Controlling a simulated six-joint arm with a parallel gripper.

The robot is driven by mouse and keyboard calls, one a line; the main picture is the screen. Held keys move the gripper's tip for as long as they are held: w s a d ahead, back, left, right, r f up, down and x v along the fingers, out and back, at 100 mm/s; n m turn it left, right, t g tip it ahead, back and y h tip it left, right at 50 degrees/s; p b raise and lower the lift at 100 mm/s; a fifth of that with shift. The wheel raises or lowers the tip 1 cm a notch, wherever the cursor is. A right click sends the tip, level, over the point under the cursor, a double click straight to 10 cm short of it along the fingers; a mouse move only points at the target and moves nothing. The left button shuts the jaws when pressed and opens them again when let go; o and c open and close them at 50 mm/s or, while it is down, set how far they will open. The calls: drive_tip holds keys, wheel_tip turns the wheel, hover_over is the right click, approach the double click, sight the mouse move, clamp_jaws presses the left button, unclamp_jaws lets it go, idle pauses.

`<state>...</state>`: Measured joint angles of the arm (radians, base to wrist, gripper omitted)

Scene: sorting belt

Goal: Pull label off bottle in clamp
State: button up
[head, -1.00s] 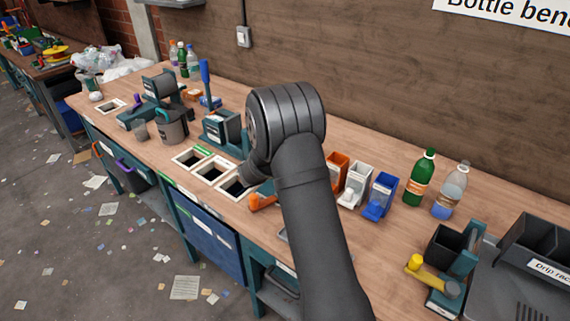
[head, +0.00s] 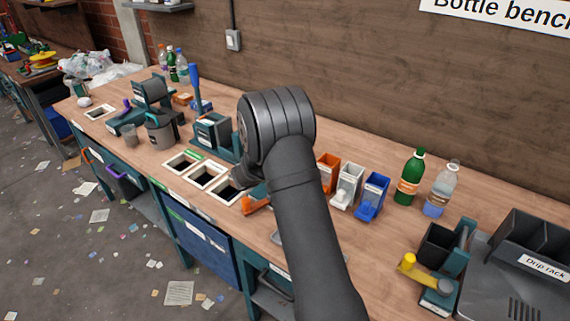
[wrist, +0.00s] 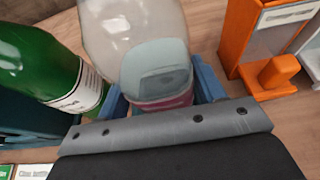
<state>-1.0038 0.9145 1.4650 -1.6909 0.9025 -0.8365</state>
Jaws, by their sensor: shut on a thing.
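In the wrist view the two blue fingers of my gripper (wrist: 162,95) close on both sides of a pale grey piece with a pink band (wrist: 165,100). I cannot tell whether this is the label or part of a bottle. A large clear bottle (wrist: 125,25) lies right behind it in the picture, partly covered by it. A green bottle (wrist: 40,65) with a white printed label is close on the left, beside the left finger. In the head view my arm hides the gripper and what it holds. No clamp can be clearly made out at the gripper.
An orange bin (wrist: 285,50) stands close on the right in the wrist view. The head view shows bench openings (head: 207,174), a teal fixture (head: 212,132), a green bottle (head: 409,180), a clear bottle (head: 443,185) and a drip rack (head: 520,290).

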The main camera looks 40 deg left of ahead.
drive_tip(key=shift+r, duration=1.55)
idle(0.4)
drive_tip(key=shift+r, duration=2.5)
drive_tip(key=shift+r, duration=2.5)
drive_tip(key=shift+r, duration=2.5)
drive_tip(key=shift+r, duration=1)
